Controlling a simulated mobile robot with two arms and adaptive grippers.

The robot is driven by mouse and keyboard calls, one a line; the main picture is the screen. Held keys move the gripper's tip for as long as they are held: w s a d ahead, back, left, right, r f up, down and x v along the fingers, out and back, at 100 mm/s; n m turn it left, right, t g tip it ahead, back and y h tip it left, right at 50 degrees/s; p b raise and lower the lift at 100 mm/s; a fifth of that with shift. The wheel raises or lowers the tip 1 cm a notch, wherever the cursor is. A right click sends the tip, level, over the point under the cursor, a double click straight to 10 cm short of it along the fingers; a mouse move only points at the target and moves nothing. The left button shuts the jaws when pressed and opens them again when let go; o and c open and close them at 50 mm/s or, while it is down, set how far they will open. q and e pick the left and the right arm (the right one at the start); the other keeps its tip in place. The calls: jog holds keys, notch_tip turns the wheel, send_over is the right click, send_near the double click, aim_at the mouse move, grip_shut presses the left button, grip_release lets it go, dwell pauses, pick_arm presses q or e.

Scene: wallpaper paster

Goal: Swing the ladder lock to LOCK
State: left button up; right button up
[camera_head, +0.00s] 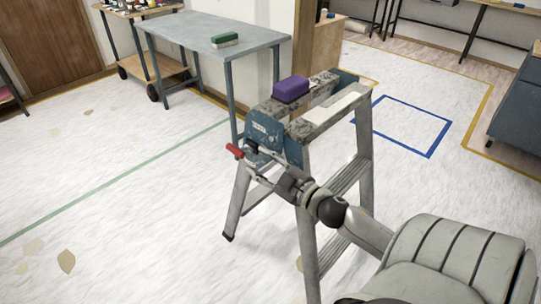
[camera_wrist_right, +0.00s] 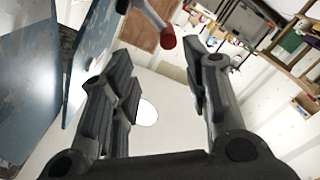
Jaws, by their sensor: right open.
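The ladder (camera_head: 307,200) is a grey step ladder with a worn blue top end (camera_head: 266,130). The lock lever shows as a red-tipped handle (camera_head: 234,151) sticking out to the left below that blue end. In the right wrist view the red tip (camera_wrist_right: 168,39) on its grey rod lies ahead, in the gap between the fingertips. My right gripper (camera_head: 259,160) is open and close to the lever; the wrist view shows its two spread fingers (camera_wrist_right: 167,72) with nothing held. Whether a finger touches the lever cannot be told. A small white label on the blue end is unreadable. My left gripper is not in view.
A purple block (camera_head: 291,89) sits on the ladder top. A blue taped square (camera_head: 412,124) marks the floor at right. The floor left of the ladder is free.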

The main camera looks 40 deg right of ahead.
jog(key=s+a+f+m+g+h+p, duration=0.1)
jog(key=s+a+f+m+g, duration=0.2)
jog(key=s+a+f+g, duration=0.3)
jog(key=s+a+f+m+g+h+p, duration=0.1)
jog(key=s+a+f+m+g, duration=0.3)
jog(key=s+a+f+g, duration=0.3)
jog(key=s+a+f, duration=0.1)
jog(key=s+f, duration=0.4)
jog(key=f, duration=0.4)
jog(key=shift+s+p, duration=0.15)
jog(key=shift+p, duration=0.25)
